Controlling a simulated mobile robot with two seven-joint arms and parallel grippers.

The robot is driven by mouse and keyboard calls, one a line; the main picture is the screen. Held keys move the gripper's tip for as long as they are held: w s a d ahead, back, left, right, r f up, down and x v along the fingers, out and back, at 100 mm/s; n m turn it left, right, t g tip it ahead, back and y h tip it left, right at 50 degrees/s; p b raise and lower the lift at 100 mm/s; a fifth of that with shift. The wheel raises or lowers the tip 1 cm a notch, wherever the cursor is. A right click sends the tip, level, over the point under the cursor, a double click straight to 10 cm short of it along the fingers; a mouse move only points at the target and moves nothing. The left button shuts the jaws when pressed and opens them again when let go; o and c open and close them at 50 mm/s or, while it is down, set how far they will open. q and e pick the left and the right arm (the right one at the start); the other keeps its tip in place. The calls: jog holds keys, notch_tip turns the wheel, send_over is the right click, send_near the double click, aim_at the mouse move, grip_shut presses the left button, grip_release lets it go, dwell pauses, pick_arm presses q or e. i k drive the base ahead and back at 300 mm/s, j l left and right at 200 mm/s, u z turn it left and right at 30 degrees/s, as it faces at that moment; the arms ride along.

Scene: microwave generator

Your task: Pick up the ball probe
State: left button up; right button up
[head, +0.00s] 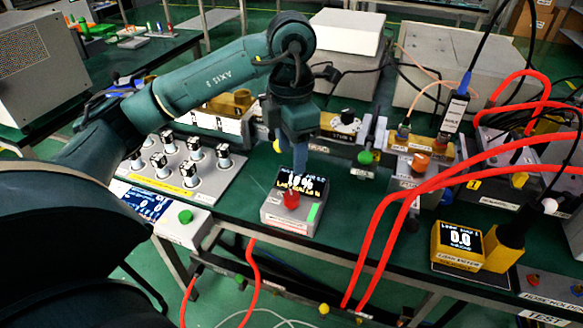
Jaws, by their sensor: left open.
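No label that I can read names the ball probe. A white ball (549,206) at the right edge, by a black stem (512,232) in a yellow holder beside the yellow leak meter (457,245), may be it; I cannot be sure. My left gripper (299,180) points down, open, over the small grey display box (275,214) with a red knob. It is well left of the meter. Whether its fingertips touch the box is unclear. My right gripper is not in view.
A panel with several knobs (178,180) lies left of the gripper. Thick red hoses (385,205) loop across the right side of the bench. Green bench top (345,215) is clear right of the display box.

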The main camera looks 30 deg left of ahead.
aim_at(511, 236)
jog(key=k, duration=1)
